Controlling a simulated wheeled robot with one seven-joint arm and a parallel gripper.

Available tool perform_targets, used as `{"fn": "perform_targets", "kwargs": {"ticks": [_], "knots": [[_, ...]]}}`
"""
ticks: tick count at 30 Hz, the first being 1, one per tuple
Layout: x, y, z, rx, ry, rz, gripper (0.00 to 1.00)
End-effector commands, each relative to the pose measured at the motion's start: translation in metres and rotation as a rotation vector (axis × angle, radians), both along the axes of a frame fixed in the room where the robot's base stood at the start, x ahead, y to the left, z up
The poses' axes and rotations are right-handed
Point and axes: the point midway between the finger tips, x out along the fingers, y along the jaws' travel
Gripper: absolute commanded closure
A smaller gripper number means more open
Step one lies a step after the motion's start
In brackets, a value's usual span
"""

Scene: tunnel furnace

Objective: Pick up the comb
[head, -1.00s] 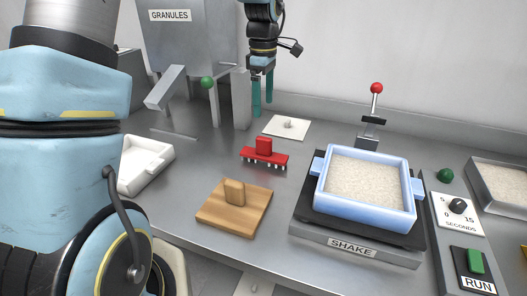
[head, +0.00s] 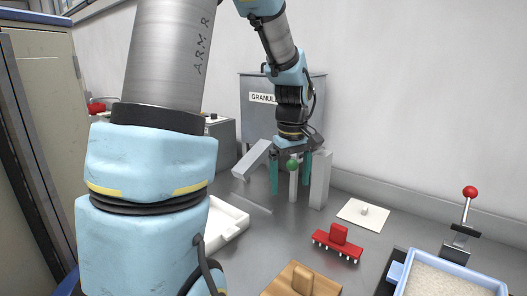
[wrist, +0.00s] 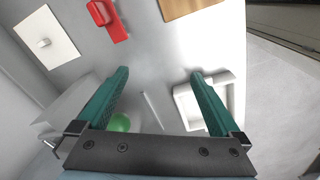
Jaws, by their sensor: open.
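The comb (head: 338,244) is red, with a block handle on top and white teeth along its lower edge. It lies on the grey bench, right of centre in the head view. In the wrist view the comb (wrist: 107,20) shows at the top left, beyond the fingertips. My gripper (head: 290,187) is open and empty, pointing down in front of the granules hopper, behind and left of the comb.
A green-knobbed lever (head: 292,164) and grey chute are close to my gripper. A white plate with a peg (head: 365,214) lies behind the comb, a wooden block with handle (head: 302,281) in front. A white tray (head: 226,222) is left, a blue sand-filled tray (head: 397,279) right.

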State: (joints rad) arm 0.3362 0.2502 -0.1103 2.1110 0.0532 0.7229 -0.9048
Motion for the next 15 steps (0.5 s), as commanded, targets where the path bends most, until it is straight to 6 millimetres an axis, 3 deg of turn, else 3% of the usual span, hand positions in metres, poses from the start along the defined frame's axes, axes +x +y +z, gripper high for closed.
{"fn": "perform_targets", "kwargs": {"ticks": [1, 6, 10, 15], "knots": [[-0.010, 0.028, -0.009, 0.004, -0.011, -0.058, 0.00], [-0.048, 0.098, -0.030, 0.022, -0.053, -0.298, 0.00], [-0.074, 0.129, -0.042, 0.038, -0.074, -0.427, 0.00], [-0.090, 0.145, -0.048, 0.051, -0.089, -0.509, 0.03]]}}
